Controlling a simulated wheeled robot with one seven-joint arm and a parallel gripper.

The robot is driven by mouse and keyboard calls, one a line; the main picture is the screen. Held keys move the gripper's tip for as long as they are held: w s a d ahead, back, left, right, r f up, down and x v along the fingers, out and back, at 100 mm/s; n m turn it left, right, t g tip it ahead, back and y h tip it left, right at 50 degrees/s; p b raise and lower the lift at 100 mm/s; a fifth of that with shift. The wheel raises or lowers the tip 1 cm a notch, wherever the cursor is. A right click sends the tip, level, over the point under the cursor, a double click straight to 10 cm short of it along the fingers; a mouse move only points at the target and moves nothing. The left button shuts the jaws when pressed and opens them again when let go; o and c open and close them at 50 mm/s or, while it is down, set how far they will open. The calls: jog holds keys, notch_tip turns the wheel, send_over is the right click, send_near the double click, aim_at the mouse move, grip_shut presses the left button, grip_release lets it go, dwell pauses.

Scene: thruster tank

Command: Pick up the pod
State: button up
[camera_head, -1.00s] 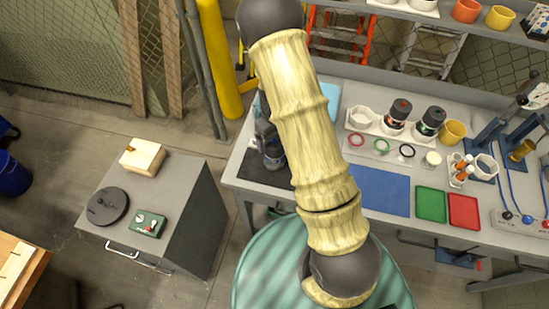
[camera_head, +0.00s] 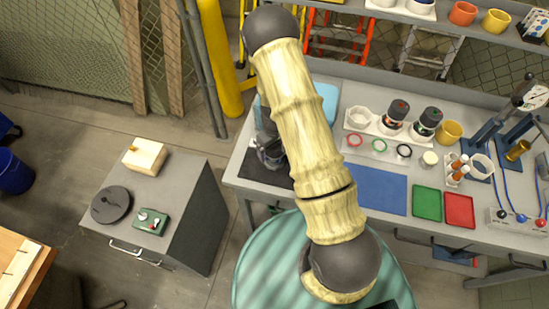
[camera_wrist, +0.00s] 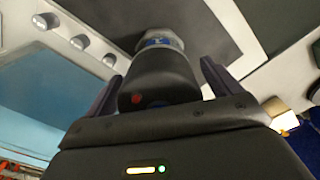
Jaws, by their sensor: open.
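In the wrist view, a dark cylindrical pod (camera_wrist: 160,80) with a red dot on its near end and a blue-and-silver band stands between the two fingers of my gripper (camera_wrist: 160,90). The fingers are open, one on each side of it; I cannot tell whether either touches it. In the head view, my gripper (camera_head: 266,122) is at the left end of the bench, partly hidden behind my arm. The pod's greyish lower part (camera_head: 271,155) shows below it, over the black mat (camera_head: 256,169).
Two similar dark pods, one marked red (camera_head: 397,112) and one green (camera_head: 429,121), stand in a white rack to the right. A blue mat (camera_head: 381,190), green tray (camera_head: 427,203) and red tray (camera_head: 459,210) lie along the front. A light-blue tank (camera_head: 328,97) is behind my arm.

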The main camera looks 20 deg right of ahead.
dwell(0.3)
jog(key=c, duration=1.6)
jog(key=shift+w+r, duration=0.1)
notch_tip(320, 180, up, 10)
jog(key=b, duration=0.3)
